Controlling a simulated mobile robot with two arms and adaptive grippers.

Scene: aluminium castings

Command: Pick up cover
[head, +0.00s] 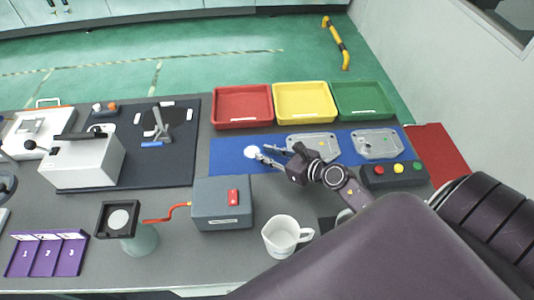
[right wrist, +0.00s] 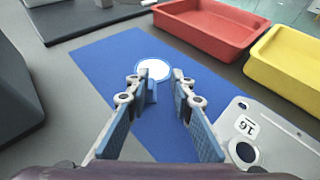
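My right gripper (head: 265,153) is open and empty over the blue mat (head: 229,160). Its fingers point toward a flat white disc (head: 251,152) on the mat; in the right wrist view the fingertips (right wrist: 164,80) partly overlap the disc's near edge. Contact cannot be told. Two grey metal cover-like castings lie on the mat. The nearer casting (head: 316,141) is partly behind my right gripper and shows at the right of the wrist view (right wrist: 275,142), with a "16" label. The other casting (head: 378,143) lies farther right. My left gripper is out of view.
Red (head: 243,122), yellow (head: 305,118) and green (head: 364,115) trays stand behind the mat. A grey box with a red switch (head: 223,215) and a white mug (head: 282,238) stand in front. A button box (head: 392,177) sits at right.

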